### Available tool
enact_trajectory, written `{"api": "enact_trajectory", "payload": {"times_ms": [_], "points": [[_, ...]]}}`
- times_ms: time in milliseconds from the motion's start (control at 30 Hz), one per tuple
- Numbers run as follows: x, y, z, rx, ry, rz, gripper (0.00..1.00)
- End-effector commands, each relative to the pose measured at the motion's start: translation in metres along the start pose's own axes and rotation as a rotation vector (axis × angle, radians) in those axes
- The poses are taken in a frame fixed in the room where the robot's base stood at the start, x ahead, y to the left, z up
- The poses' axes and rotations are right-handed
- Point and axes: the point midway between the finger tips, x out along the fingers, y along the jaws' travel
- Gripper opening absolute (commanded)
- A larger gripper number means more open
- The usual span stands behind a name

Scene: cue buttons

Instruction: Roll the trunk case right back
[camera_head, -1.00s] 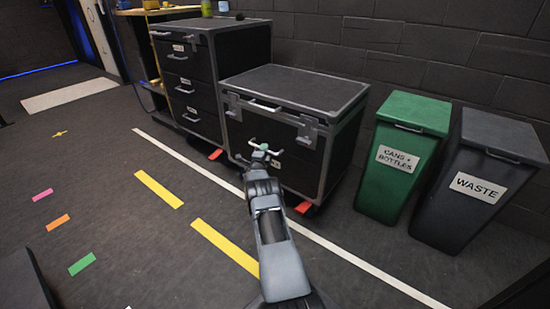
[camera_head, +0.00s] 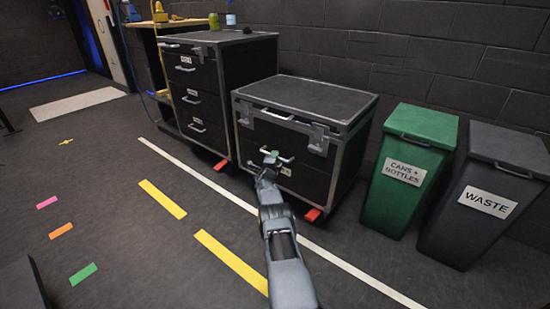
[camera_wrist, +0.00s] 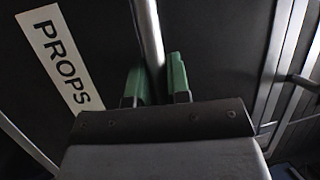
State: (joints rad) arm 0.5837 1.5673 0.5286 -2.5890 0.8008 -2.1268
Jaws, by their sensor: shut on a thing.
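The trunk case (camera_head: 302,98) is a black box with silver edges, latches and a grey lid. It stands against the brick wall, between the drawer case and the green bin. My gripper (camera_head: 271,157) is at its front face, shut on the pale bar handle (camera_wrist: 151,35). In the wrist view, the green fingertips of my gripper (camera_wrist: 160,80) sit on either side of this bar. A white PROPS label (camera_wrist: 60,55) shows on the dark face at the left. My arm hides part of the case's lower front.
The black drawer case (camera_head: 222,90) stands to the left. The green bin (camera_head: 410,168) and grey waste bin (camera_head: 485,195) stand to the right. Floor with a white line (camera_head: 350,268) lies open in front.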

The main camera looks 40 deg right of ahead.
Motion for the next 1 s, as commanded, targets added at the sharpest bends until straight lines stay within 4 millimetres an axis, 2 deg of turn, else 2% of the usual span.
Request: {"api": "enact_trajectory", "payload": {"times_ms": [33, 267, 667, 867, 1000], "points": [[-0.001, -0.003, 0.006, 0.002, -0.011, -0.002, 0.20], [0.001, -0.001, -0.001, 0.000, -0.001, -0.001, 0.41], [-0.006, -0.005, 0.001, -0.001, -0.001, 0.001, 0.41], [-0.028, -0.009, 0.001, -0.001, -0.004, 0.004, 0.41], [-0.052, -0.007, 0.001, -0.002, -0.003, 0.004, 0.41]]}}
